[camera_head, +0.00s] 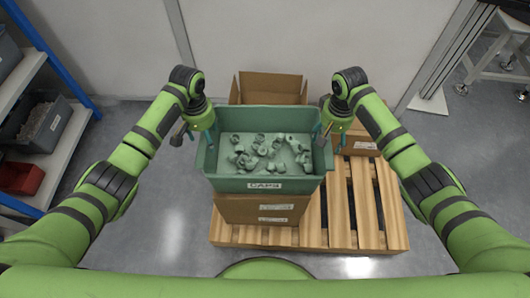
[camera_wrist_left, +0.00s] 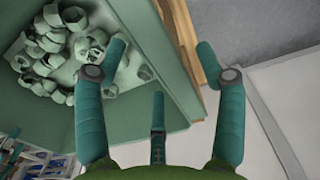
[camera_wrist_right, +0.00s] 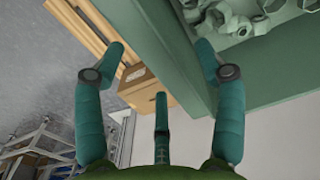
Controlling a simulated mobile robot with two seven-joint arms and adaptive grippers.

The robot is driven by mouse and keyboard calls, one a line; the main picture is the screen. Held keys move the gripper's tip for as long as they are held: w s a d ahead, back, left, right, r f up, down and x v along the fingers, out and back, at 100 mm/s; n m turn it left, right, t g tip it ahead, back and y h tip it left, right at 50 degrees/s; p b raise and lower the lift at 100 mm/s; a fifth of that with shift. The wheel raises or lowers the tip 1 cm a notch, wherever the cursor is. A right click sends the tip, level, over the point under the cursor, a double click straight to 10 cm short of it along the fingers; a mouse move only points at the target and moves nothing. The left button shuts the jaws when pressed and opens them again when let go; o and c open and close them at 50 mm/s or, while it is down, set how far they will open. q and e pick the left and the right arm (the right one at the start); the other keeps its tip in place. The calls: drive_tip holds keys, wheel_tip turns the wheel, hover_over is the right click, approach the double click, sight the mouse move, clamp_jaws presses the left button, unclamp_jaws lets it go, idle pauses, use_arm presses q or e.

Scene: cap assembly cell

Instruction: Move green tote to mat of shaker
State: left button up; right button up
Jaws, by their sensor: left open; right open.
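The green tote (camera_head: 230,185) with a "CAPS" label stands on a cardboard box in the middle of the head view and holds several pale green caps (camera_head: 268,152). My left gripper (camera_head: 191,134) is open at the tote's left wall; in the left wrist view its fingers (camera_wrist_left: 160,65) lie on either side of the tote's rim (camera_wrist_left: 172,60). My right gripper (camera_head: 323,132) is open at the right wall; in the right wrist view its fingers (camera_wrist_right: 160,65) lie on either side of the rim (camera_wrist_right: 175,45). I cannot tell whether any finger touches. No shaker mat is identifiable.
The cardboard box (camera_head: 235,208) under the tote rests on a wooden pallet (camera_head: 340,220). An open box (camera_head: 270,85) stands behind, and another box (camera_head: 358,143) lies at the right. A shelf with a grey bin (camera_head: 42,125) and a red bin (camera_head: 20,178) is at the left.

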use_arm(q)
drive_tip(key=shift+f, duration=0.85)
use_arm(e)
drive_tip(key=shift+f, duration=0.85)
use_arm(q)
clamp_jaws()
use_arm(e)
clamp_jaws()
use_arm(q)
drive_tip(key=shift+w+r, duration=0.1)
drive_tip(key=shift+r, duration=0.1)
use_arm(e)
drive_tip(key=shift+w+r, duration=0.1)
drive_tip(key=shift+r, duration=0.15)
